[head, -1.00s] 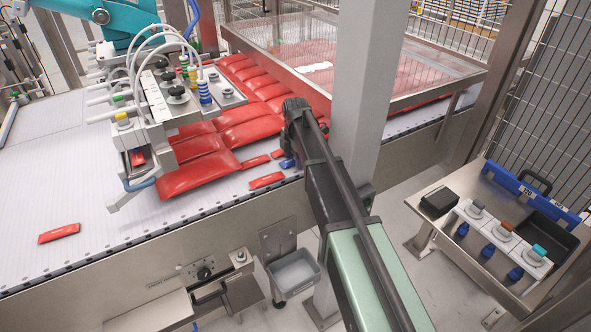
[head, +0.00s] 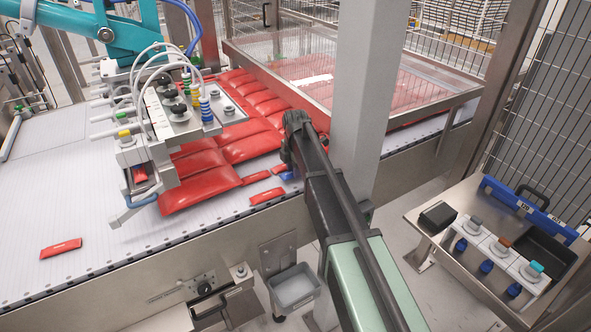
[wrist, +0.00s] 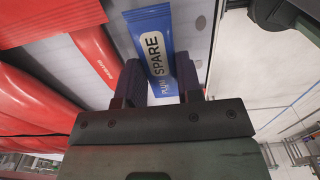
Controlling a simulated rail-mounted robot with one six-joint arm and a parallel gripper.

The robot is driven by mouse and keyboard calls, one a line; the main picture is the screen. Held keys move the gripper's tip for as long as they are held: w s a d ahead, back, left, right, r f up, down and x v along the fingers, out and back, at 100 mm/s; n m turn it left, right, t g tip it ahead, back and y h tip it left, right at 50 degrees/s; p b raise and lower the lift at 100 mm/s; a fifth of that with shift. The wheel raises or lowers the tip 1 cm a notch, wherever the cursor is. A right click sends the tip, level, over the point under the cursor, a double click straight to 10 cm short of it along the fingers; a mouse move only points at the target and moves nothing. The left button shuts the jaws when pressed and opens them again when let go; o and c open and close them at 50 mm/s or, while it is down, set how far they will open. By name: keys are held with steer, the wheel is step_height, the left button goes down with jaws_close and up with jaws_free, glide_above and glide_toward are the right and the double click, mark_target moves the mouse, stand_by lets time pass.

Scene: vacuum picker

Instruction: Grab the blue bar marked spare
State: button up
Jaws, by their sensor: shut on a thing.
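The blue bar marked SPARE (wrist: 150,28) lies between the two fingers of my gripper (wrist: 158,80) in the wrist view. My gripper is shut on it, near its lower end in that view. The word SPARE reads along its pale label. In the head view only a small part of the blue bar (head: 288,176) shows beside my arm, at the near edge of the white conveyor. My arm hides the fingertips there.
Red bars (head: 267,196) lie close by on the conveyor (head: 105,215), with large red packs (head: 200,180) behind. A vacuum picker head (head: 165,110) hangs over the packs at left. A grey post (head: 355,100) stands right beside my arm.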

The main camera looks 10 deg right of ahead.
step_height(320, 180, up, 19)
steer(key=p, duration=1.7)
steer(key=shift+f+p, duration=0.15)
steer(key=shift+p, duration=0.15)
